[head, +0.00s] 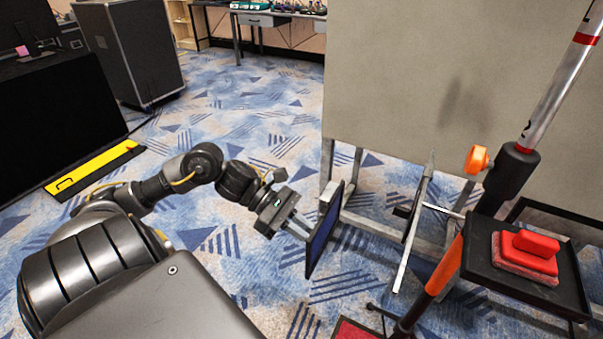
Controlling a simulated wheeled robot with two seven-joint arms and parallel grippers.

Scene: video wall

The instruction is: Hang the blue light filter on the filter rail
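The blue light filter (322,238) is a dark-framed panel with a blue face, seen nearly edge-on and upright near the middle of the head view. My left gripper (300,228) reaches it from the left, and its fingers meet the filter's near edge and appear closed on it. The fingertips are partly hidden by the frame. A slanted grey metal bar (413,222) with a thin cross rod stands to the right of the filter, apart from it; I cannot tell for sure whether it is the filter rail. My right gripper is not in view.
A stand with an orange and silver pole (447,266) rises at right, with a black tray (482,262) holding a red object (527,252). A large grey panel (440,75) on a metal frame stands behind. Black cases (130,50) stand at left. Patterned carpet is open between.

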